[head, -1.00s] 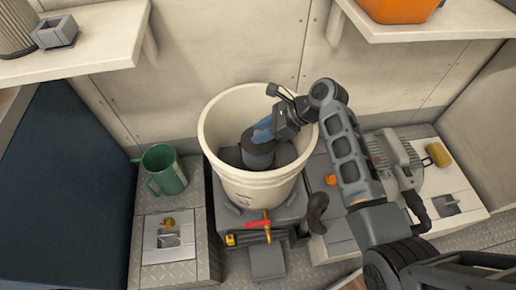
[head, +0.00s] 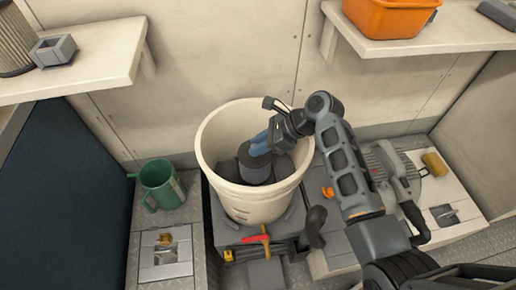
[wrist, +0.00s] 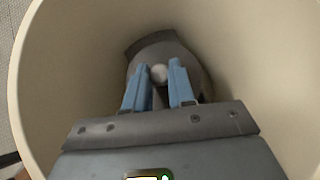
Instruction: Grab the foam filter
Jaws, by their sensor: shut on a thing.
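The foam filter (head: 254,168) is a dark grey cylinder inside the cream bucket (head: 258,206). My gripper (head: 258,146) reaches down into the bucket from the right, and its blue fingers are shut on the top of the filter. In the wrist view, the fingers (wrist: 160,78) close on either side of a pale round knob on the dark filter (wrist: 166,50). The filter's lower end and its contact with the bucket floor are hard to make out. Another dark shape (head: 284,167) lies beside it in the bucket.
The bucket's wall surrounds my gripper. A green mug (head: 160,184) stands to the left, and a grey machine (head: 388,170) and yellow sponge (head: 435,164) to the right. Shelves overhang at both upper corners, with an orange bin (head: 390,16) at right and a pleated cylinder (head: 14,42) at left.

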